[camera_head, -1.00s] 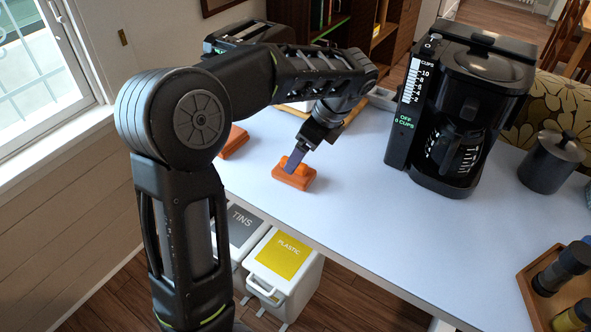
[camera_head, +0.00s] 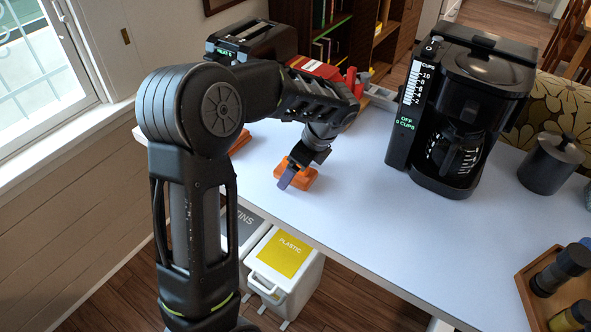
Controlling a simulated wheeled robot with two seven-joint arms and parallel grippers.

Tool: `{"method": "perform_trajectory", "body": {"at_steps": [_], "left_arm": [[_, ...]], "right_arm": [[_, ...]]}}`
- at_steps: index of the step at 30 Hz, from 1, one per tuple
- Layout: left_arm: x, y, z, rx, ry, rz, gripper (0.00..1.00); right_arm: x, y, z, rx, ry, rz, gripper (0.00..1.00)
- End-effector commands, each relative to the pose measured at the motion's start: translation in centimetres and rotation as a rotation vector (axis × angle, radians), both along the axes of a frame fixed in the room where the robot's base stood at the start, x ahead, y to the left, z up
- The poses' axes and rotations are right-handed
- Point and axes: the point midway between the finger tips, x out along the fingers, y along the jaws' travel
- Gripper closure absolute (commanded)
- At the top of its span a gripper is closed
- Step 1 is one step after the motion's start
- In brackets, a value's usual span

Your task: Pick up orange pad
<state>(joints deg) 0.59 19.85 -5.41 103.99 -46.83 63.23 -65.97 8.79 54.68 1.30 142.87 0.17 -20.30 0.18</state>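An orange pad (camera_head: 310,178) lies on the white table near its front left edge, partly hidden by my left gripper. My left gripper (camera_head: 289,175) points down at it, with one grey-purple finger in front of the pad's near left side. The other finger is hidden, so I cannot tell whether the gripper is open or shut, or whether it touches the pad. A second orange object (camera_head: 240,141) lies farther left on the table, mostly hidden behind my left arm. My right gripper is not in view.
A black coffee maker (camera_head: 460,110) stands right of the pad, with a dark canister (camera_head: 551,162) beyond it. A wooden tray (camera_head: 530,285) is at the front right. A red object (camera_head: 318,68) lies at the back. The white table (camera_head: 390,235) is clear at the middle front.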

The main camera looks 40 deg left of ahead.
Motion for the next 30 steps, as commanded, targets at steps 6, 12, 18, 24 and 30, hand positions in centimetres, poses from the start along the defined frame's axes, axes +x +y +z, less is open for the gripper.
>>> {"method": "perform_trajectory", "body": {"at_steps": [6, 12, 18, 24, 30], "left_arm": [[0.03, 0.05, -0.17, 0.0, -0.001, 0.0, 0.15], [0.03, 0.05, -0.14, 0.0, -0.001, 0.0, 0.15], [0.04, 0.05, -0.13, 0.0, -0.001, 0.0, 0.15], [0.04, 0.04, -0.12, 0.0, -0.001, 0.0, 0.32], [0.03, 0.04, -0.12, 0.0, -0.001, 0.0, 0.48]], "right_arm": [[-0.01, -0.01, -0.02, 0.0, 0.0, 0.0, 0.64], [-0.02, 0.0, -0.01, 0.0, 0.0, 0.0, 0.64], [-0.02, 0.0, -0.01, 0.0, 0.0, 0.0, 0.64], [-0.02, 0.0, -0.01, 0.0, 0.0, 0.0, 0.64], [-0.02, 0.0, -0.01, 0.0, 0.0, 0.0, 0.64]]}}
